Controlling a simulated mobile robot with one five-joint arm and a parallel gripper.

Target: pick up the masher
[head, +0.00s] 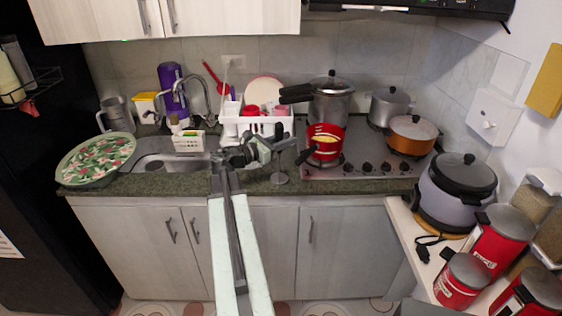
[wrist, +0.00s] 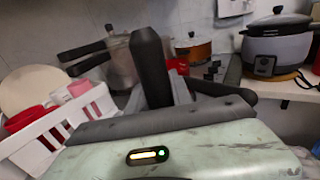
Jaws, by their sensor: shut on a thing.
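The masher (head: 279,178) shows in the head view at the counter's front part, left of the stove. Its round grey foot hangs at or just above the counter; I cannot tell whether it touches. Its thin stem runs roughly upright to my gripper (head: 277,147), which is shut on it near the top. In the wrist view a dark upright handle-like shape (wrist: 151,68) stands just beyond the pale gripper body, probably the masher's handle or a finger. The gripper body hides the masher's lower part there.
A white dish rack (head: 258,127) with cups and a plate stands behind my gripper. A red pan (head: 324,147) and a pressure cooker (head: 331,100) stand on the stove (head: 365,168) to the right. The sink (head: 165,160) lies to the left.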

